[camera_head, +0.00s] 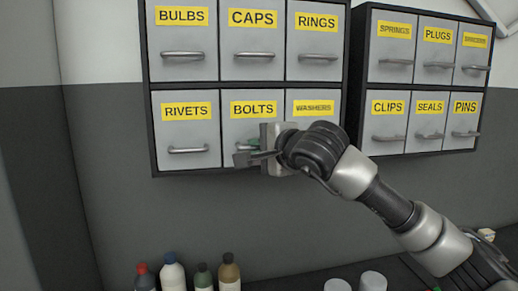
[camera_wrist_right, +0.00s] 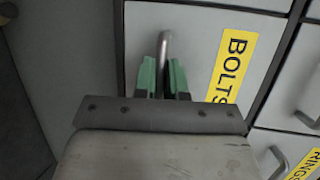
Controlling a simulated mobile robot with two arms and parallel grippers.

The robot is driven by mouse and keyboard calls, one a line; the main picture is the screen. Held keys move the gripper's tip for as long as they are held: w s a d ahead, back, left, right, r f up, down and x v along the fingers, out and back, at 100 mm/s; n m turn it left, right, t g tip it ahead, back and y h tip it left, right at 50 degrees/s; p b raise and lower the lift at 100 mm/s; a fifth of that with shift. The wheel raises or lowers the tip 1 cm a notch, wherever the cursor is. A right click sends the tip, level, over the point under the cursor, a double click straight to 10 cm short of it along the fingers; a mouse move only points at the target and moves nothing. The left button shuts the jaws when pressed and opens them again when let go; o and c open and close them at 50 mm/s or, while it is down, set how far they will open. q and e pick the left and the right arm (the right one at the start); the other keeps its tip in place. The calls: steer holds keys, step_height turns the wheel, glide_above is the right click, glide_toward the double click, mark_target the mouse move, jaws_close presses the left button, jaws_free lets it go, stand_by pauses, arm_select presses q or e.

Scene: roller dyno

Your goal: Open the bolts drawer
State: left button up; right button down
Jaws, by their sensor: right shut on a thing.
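The bolts drawer (camera_head: 242,107) is in the lower row of the left cabinet, between the rivets and washers drawers. Its front looks flush with its neighbours. In the right wrist view the drawer front (camera_wrist_right: 190,25) fills the upper middle, with its yellow label on the right. My right gripper (camera_head: 250,156) is at this drawer, covering most of its handle. The wrist view shows the green fingers (camera_wrist_right: 163,80) shut on the metal bar handle (camera_wrist_right: 165,45), one on each side. My left gripper is in neither view.
The rivets drawer (camera_head: 186,130) is to the left and the washers drawer (camera_head: 315,108) is to the right, partly behind my arm. A second cabinet (camera_head: 352,80) hangs further right. Several bottles (camera_head: 174,275) and white-topped containers (camera_head: 372,281) stand below.

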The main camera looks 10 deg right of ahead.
steer(key=s+b, duration=0.8)
steer(key=s, duration=0.2)
steer(key=shift+s, duration=0.25)
steer(key=c, duration=1.2)
jaws_free()
steer(key=b+v, duration=0.3)
steer(key=v, duration=0.8)
